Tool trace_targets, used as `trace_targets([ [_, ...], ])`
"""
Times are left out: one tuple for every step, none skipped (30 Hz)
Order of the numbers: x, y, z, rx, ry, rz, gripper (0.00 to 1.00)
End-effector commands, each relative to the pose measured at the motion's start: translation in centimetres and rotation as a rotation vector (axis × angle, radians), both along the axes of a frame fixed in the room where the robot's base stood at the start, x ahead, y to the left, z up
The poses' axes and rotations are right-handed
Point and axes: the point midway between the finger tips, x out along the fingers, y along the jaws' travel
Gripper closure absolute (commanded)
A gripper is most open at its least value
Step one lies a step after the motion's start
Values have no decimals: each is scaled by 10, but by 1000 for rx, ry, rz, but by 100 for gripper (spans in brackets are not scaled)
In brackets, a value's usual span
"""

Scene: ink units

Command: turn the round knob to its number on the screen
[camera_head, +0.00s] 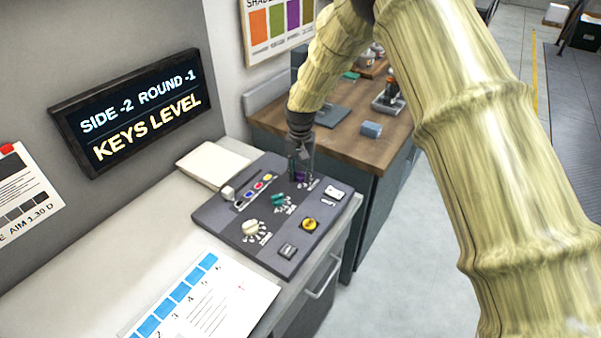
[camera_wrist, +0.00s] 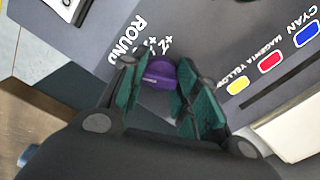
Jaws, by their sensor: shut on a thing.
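The round knob is purple (camera_wrist: 160,73) and sits on the dark control panel (camera_head: 228,207), beside the word ROUND in the wrist view. My gripper (camera_head: 300,172) reaches down onto it at the panel's far end. In the wrist view my gripper (camera_wrist: 160,82) has its green-padded fingers on both sides of the knob, shut on it. Marks reading +2 and +1 show beside the knob; its pointer and the other marks are hidden or too small to read. The screen (camera_head: 140,110) reads SIDE -2, ROUND -1 and KEYS LEVEL.
The panel also has a green knob (camera_head: 279,200), a cream knob (camera_head: 250,227), a yellow button (camera_head: 309,224), a slider (camera_head: 228,193), rocker switches and coloured keys. A paper chart (camera_head: 215,300) lies in front. A wooden bench (camera_head: 350,140) stands behind.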

Motion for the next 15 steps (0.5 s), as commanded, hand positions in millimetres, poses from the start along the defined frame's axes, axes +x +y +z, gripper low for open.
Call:
trace_targets([
  [1, 0, 1, 1, -1, 21, 93],
  [1, 0, 1, 1, -1, 32, 93],
  [1, 0, 1, 1, -1, 46, 93],
  [1, 0, 1, 1, -1, 55, 93],
  [1, 0, 1, 1, -1, 62, 93],
  [1, 0, 1, 1, -2, 71, 93],
  [1, 0, 1, 1, -2, 77, 93],
  [1, 0, 1, 1, -2, 82, 93],
  [1, 0, 1, 1, -2, 86, 93],
  [1, 0, 1, 1, -2, 88, 93],
  [1, 0, 1, 1, -2, 90, 93],
  [1, 0, 1, 1, -2, 91, 93],
  [1, 0, 2, 1, -2, 92, 93],
  [1, 0, 2, 1, -2, 92, 93],
  [1, 0, 2, 1, -2, 92, 93],
])
